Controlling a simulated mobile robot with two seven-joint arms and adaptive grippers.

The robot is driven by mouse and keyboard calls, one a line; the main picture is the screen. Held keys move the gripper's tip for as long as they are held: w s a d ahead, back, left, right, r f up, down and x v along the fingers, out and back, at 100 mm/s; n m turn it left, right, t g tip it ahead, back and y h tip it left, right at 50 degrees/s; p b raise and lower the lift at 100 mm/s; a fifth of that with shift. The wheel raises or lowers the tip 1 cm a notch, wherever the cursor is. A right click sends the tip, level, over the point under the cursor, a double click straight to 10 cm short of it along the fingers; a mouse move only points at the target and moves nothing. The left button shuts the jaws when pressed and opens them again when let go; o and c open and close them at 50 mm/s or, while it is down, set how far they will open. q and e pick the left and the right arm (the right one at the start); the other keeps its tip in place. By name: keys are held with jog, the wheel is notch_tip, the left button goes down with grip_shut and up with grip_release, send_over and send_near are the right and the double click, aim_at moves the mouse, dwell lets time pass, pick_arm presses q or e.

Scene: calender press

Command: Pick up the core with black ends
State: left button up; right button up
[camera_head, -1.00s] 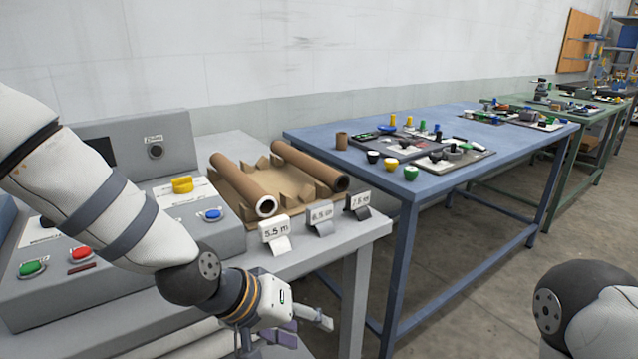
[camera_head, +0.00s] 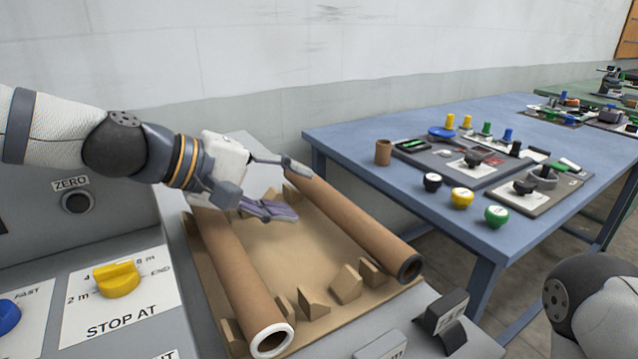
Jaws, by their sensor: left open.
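The core with black ends (camera_head: 352,222) is a brown tube lying along the right side of a cardboard-brown cradle (camera_head: 262,245). Its near end shows a dark ring. A second brown core with a white end ring (camera_head: 240,278) lies along the left side of the cradle. My left gripper (camera_head: 290,190) is open and empty above the far part of the cradle. One finger overlaps the far end of the black-ended core in the picture; I cannot tell whether they touch. My right gripper is out of the picture; only part of that arm shows at right.
The grey console with a yellow STOP AT knob (camera_head: 117,279) stands at left. Dark and white label stands (camera_head: 443,314) are in front of the cradle. A blue table (camera_head: 400,185) with knobs, trays and a short brown tube (camera_head: 383,152) is at right.

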aim_at(322, 201)
pick_arm(q)
jog(key=shift+d+f, duration=0.15)
jog(key=shift+d, duration=0.15)
jog(key=x, duration=0.2)
jog(key=s+b+x, duration=0.1)
jog(key=x, duration=0.2)
jog(key=shift+w+d+f, duration=0.2)
jog(key=shift+d+f, duration=0.15)
jog(key=shift+d, duration=0.1)
jog(key=shift+w+d, duration=0.2)
jog(key=shift+d, duration=0.05)
jog(key=shift+r, duration=0.1)
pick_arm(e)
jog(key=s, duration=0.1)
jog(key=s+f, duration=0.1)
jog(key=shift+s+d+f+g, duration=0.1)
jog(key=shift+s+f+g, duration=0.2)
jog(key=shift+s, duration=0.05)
pick_arm(q)
jog(key=c, duration=0.9)
jog(key=shift+o, duration=0.2)
